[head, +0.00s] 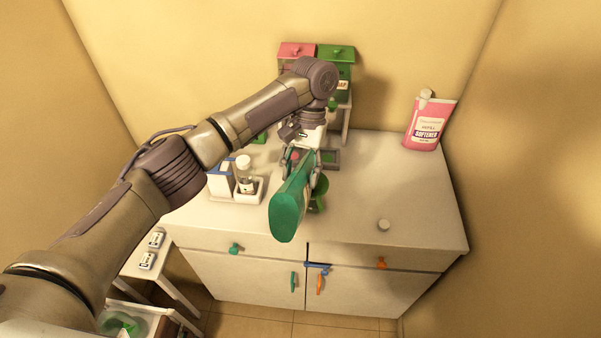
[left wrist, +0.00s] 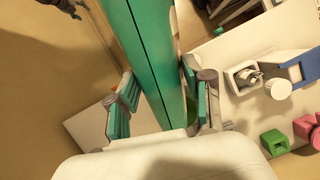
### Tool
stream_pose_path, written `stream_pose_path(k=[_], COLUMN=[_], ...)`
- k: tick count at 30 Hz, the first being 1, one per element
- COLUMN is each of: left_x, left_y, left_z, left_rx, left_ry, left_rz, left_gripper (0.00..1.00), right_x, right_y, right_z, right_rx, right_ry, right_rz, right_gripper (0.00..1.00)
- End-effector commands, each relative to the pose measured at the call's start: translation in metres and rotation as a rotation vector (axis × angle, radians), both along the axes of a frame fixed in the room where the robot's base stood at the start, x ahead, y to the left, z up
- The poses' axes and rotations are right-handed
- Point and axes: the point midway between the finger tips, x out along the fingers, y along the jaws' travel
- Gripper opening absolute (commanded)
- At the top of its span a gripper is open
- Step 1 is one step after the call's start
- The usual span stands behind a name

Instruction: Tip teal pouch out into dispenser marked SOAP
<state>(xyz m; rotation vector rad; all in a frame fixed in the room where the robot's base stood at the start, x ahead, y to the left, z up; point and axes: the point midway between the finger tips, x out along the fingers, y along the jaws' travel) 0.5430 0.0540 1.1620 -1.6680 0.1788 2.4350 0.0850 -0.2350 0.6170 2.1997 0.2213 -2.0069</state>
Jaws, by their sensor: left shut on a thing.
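The teal pouch (head: 287,209) is held by my left gripper (head: 305,170) above the counter, its broad end towards the camera. In the left wrist view the pouch (left wrist: 150,60) runs between the two fingers of the gripper (left wrist: 160,105). The dispenser marked SOAP is probably the green one (head: 337,54) at the back of the counter; my arm covers most of it and only the end of its label shows. A red-pink dispenser (head: 296,50) stands beside it on the left. My right gripper does not show.
A pink softener pouch (head: 428,124) stands at the back right of the white counter (head: 400,185). A bottle in a white tray (head: 247,186) stands on the left. A green cup-like thing (head: 319,195) is partly behind the pouch.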

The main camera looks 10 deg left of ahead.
Motion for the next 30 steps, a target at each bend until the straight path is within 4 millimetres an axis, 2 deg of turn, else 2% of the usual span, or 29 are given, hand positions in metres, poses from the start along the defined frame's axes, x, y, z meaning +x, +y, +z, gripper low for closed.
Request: stream_pose_path(k=[10, 21, 30], left_x=[-0.001, -0.024, -0.026], left_y=[0.0, 0.006, 0.006], left_z=[-0.001, -0.023, -0.024], left_rx=[-0.001, -0.045, -0.05], left_ry=[-0.004, -0.193, -0.215], left_rz=[-0.001, -0.002, 0.0], left_gripper=[0.09, 0.09, 0.09], right_x=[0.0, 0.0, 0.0], right_y=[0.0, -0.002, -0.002], right_z=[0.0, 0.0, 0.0], right_rx=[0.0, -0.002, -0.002], right_ry=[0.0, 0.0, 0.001], right_rz=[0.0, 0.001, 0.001], right_gripper=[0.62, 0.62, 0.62])
